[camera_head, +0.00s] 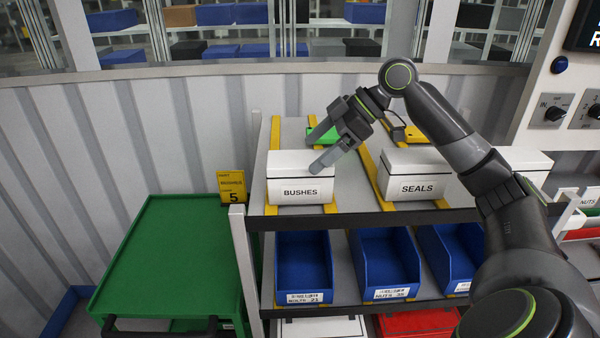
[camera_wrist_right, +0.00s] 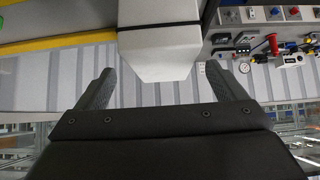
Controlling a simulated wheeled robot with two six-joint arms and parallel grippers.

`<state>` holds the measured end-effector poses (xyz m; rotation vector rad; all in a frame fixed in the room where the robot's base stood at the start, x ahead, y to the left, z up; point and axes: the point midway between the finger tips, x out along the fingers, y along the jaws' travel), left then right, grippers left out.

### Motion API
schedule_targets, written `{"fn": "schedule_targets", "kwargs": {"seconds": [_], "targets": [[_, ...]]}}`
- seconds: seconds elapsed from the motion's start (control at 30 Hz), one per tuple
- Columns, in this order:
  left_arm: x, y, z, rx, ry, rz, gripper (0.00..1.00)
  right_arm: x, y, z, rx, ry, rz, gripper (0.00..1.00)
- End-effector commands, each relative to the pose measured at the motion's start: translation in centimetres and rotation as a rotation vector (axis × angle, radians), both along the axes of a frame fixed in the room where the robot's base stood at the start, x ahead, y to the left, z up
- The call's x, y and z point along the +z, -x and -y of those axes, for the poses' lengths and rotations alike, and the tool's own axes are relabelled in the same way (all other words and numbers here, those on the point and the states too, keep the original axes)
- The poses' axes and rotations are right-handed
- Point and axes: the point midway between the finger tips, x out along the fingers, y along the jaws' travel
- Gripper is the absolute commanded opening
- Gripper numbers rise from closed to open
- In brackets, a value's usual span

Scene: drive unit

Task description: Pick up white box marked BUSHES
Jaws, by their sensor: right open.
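The white box marked BUSHES (camera_head: 300,190) sits at the left end of the rack's top shelf, its label facing me. My right gripper (camera_head: 318,152) is open over the top of this box, with its fingers pointing down and left. In the right wrist view a white box (camera_wrist_right: 160,48) shows between and beyond the two spread fingers of the right gripper (camera_wrist_right: 170,88). Whether a finger touches the box I cannot tell. My left gripper is not in view.
A white box marked SEALS (camera_head: 418,188) stands to the right on the same shelf. Blue bins (camera_head: 304,262) fill the shelf below. A green cart (camera_head: 175,250) stands left of the rack, beside a yellow sign (camera_head: 232,186). A green object (camera_head: 322,135) lies behind the BUSHES box.

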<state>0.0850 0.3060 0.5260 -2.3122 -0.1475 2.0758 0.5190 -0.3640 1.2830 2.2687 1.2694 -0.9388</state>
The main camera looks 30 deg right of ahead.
Motion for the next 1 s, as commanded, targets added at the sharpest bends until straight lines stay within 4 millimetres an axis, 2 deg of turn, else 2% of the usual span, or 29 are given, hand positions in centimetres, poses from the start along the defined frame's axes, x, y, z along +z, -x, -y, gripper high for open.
{"fn": "schedule_targets", "kwargs": {"seconds": [0.27,0.5,0.77,1.0], "targets": [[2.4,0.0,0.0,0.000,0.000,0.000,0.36,-1.5,-0.9,-2.4,0.002,-0.005,-0.003,0.91],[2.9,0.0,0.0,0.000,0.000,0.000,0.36,-3.1,-1.6,-3.4,0.001,-0.002,-0.001,0.91],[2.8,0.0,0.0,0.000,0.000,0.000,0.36,-3.4,-1.7,-3.4,-0.001,0.000,-0.001,0.91],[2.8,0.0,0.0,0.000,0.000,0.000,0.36,-3.3,-1.6,-3.4,-0.001,0.000,-0.001,0.61]]}}
